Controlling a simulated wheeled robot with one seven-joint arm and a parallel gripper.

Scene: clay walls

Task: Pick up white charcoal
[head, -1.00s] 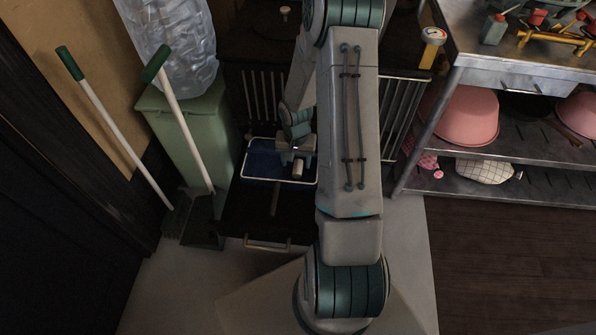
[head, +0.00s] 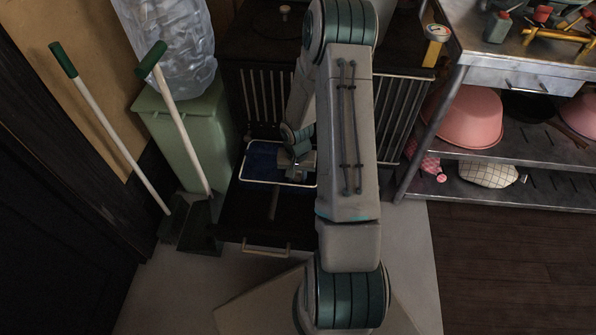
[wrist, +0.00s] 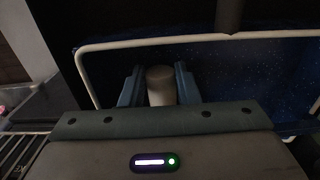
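The white charcoal (wrist: 161,86) is a short pale cylinder in the wrist view, standing between the two blue fingers of my gripper (wrist: 160,84). The right finger is close against its side, and a thin dark gap shows between it and the left finger. The gripper looks open around it. In the head view my gripper (head: 299,170) is low over the blue tray area (head: 262,160) on the dark pulled-out drawer, and it hides the charcoal there.
A white wire rim (wrist: 98,42) frames the blue area. The drawer handle (head: 265,249) faces me. A green bin (head: 185,125) and brooms stand left. A metal shelf (head: 520,75) with pink bowls stands right. Pale floor lies in front.

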